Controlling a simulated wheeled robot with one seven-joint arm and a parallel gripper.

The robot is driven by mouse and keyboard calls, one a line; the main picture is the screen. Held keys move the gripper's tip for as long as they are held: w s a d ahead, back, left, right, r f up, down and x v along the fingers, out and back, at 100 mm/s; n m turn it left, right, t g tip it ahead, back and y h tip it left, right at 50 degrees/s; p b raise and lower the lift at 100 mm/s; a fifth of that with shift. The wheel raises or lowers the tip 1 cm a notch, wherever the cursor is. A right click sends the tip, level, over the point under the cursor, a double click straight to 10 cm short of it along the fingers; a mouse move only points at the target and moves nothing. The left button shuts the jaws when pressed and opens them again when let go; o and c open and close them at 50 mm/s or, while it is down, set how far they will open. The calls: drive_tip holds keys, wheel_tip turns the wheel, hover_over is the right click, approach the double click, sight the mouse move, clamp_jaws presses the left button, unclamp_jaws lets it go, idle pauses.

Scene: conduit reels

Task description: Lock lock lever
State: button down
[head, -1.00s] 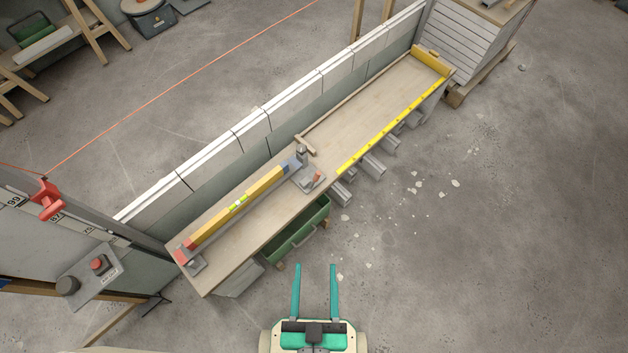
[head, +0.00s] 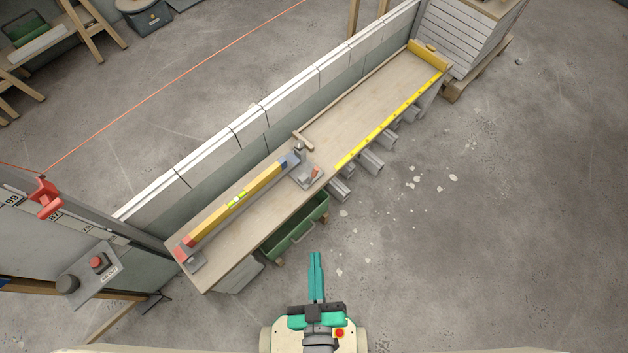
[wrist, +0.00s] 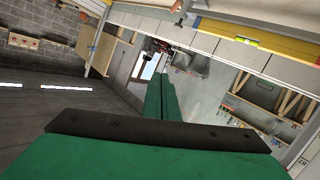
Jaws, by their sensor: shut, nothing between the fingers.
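A small red lever (head: 313,173) sits on a grey metal bracket (head: 302,181) at the middle of the long wooden bench (head: 235,243). It looks like the lock lever, but its exact position is too small to tell. A yellow level (head: 262,183) lies on the bench to the left of the bracket. My gripper (head: 316,254) is shut and empty, over the floor in front of the bench and well apart from the lever. Its green fingers (wrist: 162,78) lie together in the wrist view, where the lever cannot be made out clearly.
A low block wall (head: 255,120) runs behind the bench. A green drawer (head: 290,232) and several grey conduits (head: 371,162) stick out from its front. A control box (head: 90,278) with a red button stands at the left. The floor at right is mostly clear, with small debris.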

drive_tip(key=w+f+n+y, duration=0.3)
drive_tip(key=w+f+n, duration=1)
drive_tip(key=w+f, duration=0.7)
drive_tip(key=shift+a+n, duration=0.3)
drive_tip(key=shift+a, duration=0.05)
drive_tip(key=shift+r, duration=0.1)
approach(312, 175)
drive_tip(key=w+a+r, duration=0.2)
drive_tip(key=a, duration=0.2)
drive_tip(key=shift+w+d+f, duration=0.2)
drive_tip(key=shift+w+d, duration=0.2)
drive_tip(key=shift+w, duration=0.25)
drive_tip(key=shift+w+d+f, duration=0.25)
drive_tip(key=shift+w+d, duration=0.2)
drive_tip(key=shift+w, duration=0.2)
drive_tip(key=shift+w+d+f, duration=0.2)
drive_tip(key=shift+w+d, duration=0.2)
drive_tip(key=shift+w, duration=0.25)
drive_tip(key=shift+w, duration=0.1)
